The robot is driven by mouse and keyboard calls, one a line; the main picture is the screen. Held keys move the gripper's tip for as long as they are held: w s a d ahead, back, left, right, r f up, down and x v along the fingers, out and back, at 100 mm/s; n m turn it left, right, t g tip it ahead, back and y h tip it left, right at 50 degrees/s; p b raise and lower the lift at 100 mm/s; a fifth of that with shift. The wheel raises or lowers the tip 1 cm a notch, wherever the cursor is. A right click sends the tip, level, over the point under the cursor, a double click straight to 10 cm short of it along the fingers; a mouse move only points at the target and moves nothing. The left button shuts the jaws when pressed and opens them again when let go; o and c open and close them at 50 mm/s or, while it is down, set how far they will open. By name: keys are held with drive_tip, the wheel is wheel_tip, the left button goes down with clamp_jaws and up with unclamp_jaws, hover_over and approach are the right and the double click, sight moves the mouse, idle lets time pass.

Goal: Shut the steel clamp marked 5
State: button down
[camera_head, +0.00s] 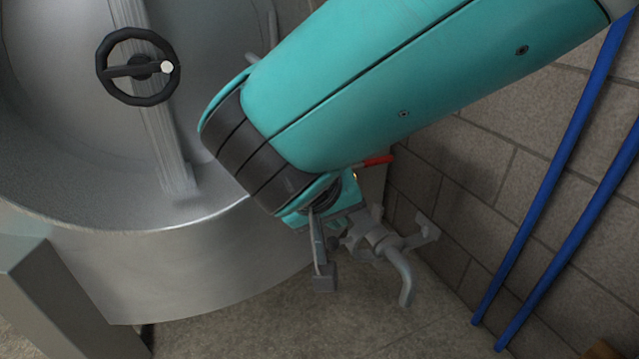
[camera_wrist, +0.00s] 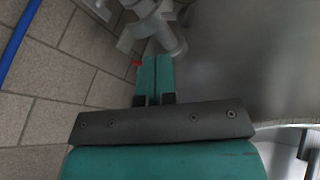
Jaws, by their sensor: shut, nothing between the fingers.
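My gripper (camera_wrist: 156,60) is shut and empty in the wrist view, its two teal fingers side by side. Its tips point at grey metal pipe fittings (camera_wrist: 155,28) by the tank; I cannot tell whether they touch. In the head view, grey fittings with a curved spout (camera_head: 385,245) show below my arm, beside a hanging grey lever-like part (camera_head: 319,255). No mark 5 can be read, and I cannot tell which part is the steel clamp. My arm hides much of this area in the head view.
A large steel tank (camera_head: 200,265) with a black handwheel (camera_head: 138,67) fills the left. A red handle (camera_head: 375,161) sticks out beside my arm. Two blue pipes (camera_head: 560,160) run along the block wall (camera_head: 450,200) at right. Bare floor lies below the fittings.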

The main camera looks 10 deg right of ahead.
sight(346, 241)
drive_tip(key=b+x, duration=0.3)
drive_tip(key=x, duration=0.4)
drive_tip(key=shift+f, duration=0.1)
